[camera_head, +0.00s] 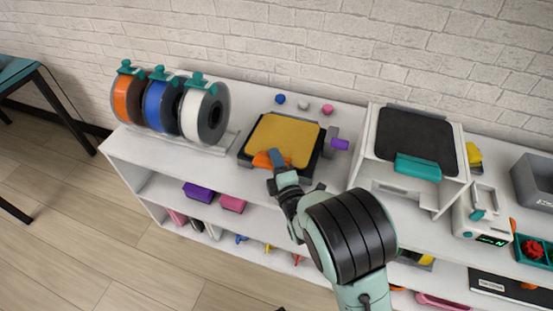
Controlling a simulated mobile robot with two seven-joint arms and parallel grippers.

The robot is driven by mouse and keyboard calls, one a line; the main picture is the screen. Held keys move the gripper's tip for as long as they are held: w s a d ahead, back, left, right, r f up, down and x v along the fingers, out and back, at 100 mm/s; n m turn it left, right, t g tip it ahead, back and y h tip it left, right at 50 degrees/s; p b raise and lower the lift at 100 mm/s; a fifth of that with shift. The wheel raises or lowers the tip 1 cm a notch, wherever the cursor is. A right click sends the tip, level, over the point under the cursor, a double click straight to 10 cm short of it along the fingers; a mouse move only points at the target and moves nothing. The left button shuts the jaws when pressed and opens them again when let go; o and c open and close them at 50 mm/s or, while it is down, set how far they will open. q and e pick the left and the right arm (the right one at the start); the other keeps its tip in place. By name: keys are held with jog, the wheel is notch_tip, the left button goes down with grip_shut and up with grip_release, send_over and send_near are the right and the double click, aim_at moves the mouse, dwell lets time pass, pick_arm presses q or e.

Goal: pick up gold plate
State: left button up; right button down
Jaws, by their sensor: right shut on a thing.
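The gold plate (285,136) lies flat on a black base (248,160) on top of the white shelf unit. My right gripper (276,161) comes in from the front and is at the near edge of the plate, over an orange piece (262,160). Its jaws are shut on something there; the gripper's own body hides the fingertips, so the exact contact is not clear. The plate looks level on the base. My left gripper is not in view.
Orange, blue and white spools (195,113) stand left of the base. A white machine with a dark top (414,138) stands close on the right. Small blue, white and pink balls (304,104) lie behind the plate. A purple piece (340,144) is at the base's right side.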

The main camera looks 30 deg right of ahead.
pick_arm(q)
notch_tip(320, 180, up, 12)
jog(key=p, duration=1.2)
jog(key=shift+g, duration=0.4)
pick_arm(e)
notch_tip(320, 180, up, 19)
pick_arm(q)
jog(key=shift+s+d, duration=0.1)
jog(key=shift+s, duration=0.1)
pick_arm(e)
jog(key=shift+a, duration=0.1)
